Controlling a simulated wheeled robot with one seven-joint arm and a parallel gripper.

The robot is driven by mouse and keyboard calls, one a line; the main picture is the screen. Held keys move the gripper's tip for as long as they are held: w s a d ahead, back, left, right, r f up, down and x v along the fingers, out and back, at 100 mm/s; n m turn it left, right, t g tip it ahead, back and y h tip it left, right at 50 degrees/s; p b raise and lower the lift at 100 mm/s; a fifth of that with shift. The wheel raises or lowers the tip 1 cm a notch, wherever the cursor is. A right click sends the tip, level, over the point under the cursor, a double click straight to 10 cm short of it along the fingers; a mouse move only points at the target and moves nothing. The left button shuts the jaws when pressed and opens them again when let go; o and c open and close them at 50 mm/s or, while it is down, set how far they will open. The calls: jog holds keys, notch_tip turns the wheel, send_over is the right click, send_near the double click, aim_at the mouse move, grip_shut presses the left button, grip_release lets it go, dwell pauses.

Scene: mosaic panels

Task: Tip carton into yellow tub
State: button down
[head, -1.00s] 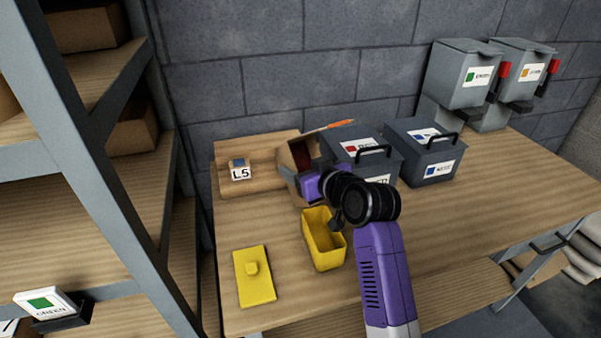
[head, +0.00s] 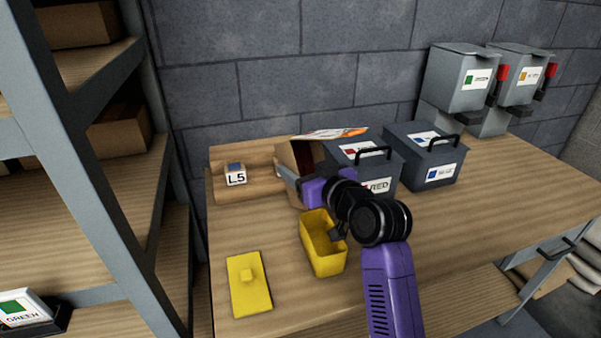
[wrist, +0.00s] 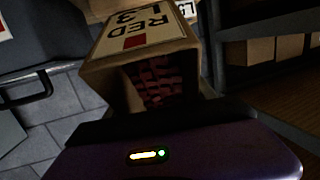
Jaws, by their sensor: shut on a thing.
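The carton (head: 299,155) is a brown open box behind the yellow tub in the head view, tilted, its printed face partly visible. In the wrist view the carton (wrist: 150,50) reads RED L3, and its open end shows red pieces inside. My gripper (head: 287,177) is shut on the carton; its fingertips are partly hidden. The yellow tub (head: 314,262) stands open on the bench, in front of and below the carton. I see no pieces in the visible part of the tub; my arm covers some of its right side.
A yellow lid (head: 249,286) lies left of the tub. A small L5 box (head: 235,174) sits on a wooden stand (head: 262,153) at the back. A RED bin (head: 384,160) and a blue-labelled bin (head: 430,162) stand at right. A shelf rack (head: 110,190) borders the left.

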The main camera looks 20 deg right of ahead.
jog(key=shift+s+d+r+t+y+b, duration=0.15)
jog(key=shift+s+r+t+b, duration=0.5)
jog(key=shift+b, duration=1.6)
jog(key=shift+s+d+r+t+y+b, duration=0.1)
jog(key=shift+s+r+t+y+b, duration=0.2)
jog(key=shift+t+b, duration=1.25)
jog(key=shift+s+d+r+t+y+b, duration=0.15)
jog(key=shift+s+r+b, duration=0.35)
jog(key=shift+b, duration=2.4)
jog(key=shift+s+d+r+t+y+b, duration=0.2)
jog(key=shift+s+t+b, duration=0.35)
jog(key=shift+b, duration=1.5)
jog(key=shift+s+a+r+t+y+b, duration=0.1)
jog(key=shift+s+r+t+b, duration=0.45)
jog(key=shift+b, duration=1.45)
jog(key=shift+s+d+t+y+b, duration=0.2)
jog(key=shift+t+b, duration=0.55)
jog(key=shift+b, duration=1.3)
jog(key=shift+s+r+t+b, duration=0.2)
jog(key=shift+s+t+b, duration=0.1)
jog(key=shift+b, duration=0.4)
